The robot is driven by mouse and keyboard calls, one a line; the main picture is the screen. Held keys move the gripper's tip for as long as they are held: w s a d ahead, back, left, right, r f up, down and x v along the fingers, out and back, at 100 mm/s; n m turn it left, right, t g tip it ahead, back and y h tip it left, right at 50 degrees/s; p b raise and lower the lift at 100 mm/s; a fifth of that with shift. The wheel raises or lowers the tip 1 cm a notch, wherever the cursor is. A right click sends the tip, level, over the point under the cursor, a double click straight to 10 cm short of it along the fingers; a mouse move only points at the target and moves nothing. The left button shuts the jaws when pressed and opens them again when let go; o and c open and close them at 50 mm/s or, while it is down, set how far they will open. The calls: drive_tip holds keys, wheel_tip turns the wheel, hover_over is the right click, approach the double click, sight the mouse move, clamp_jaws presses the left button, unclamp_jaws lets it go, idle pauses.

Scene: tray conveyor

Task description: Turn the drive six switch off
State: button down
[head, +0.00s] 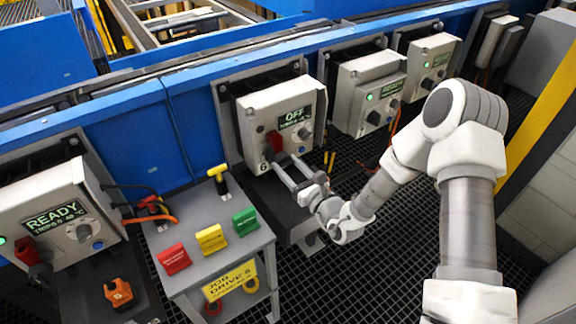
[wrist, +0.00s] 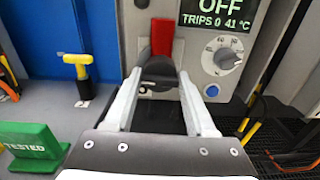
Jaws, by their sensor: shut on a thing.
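The drive six box (head: 255,110) is a pale grey cabinet on the blue conveyor side, with a "6" label at its lower left. Its display (head: 295,117) reads OFF; in the wrist view the display (wrist: 218,12) reads OFF, TRIPS 0, 41 °C. The switch has a red part (wrist: 162,37) above a black part (wrist: 159,69); the red part also shows in the head view (head: 274,141). My gripper (wrist: 161,76) reaches the switch from the front, its two fingers on either side of the black part and shut on the switch. The fingers partly hide its lower end.
A grey round dial (wrist: 223,62) sits right of the switch. A grey cart (head: 205,262) stands left, with red, yellow and green tags and a yellow T-handle (head: 217,178). Other drive boxes, reading READY, flank this one. Dark grating lies below.

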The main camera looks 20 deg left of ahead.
drive_tip(key=shift+n, duration=0.3)
drive_tip(key=shift+c, duration=1.3)
unclamp_jaws()
drive_tip(key=v, duration=1.7)
drive_tip(key=shift+s+p, duration=0.25)
drive_tip(key=shift+p, duration=0.1)
drive_tip(key=shift+d, duration=0.1)
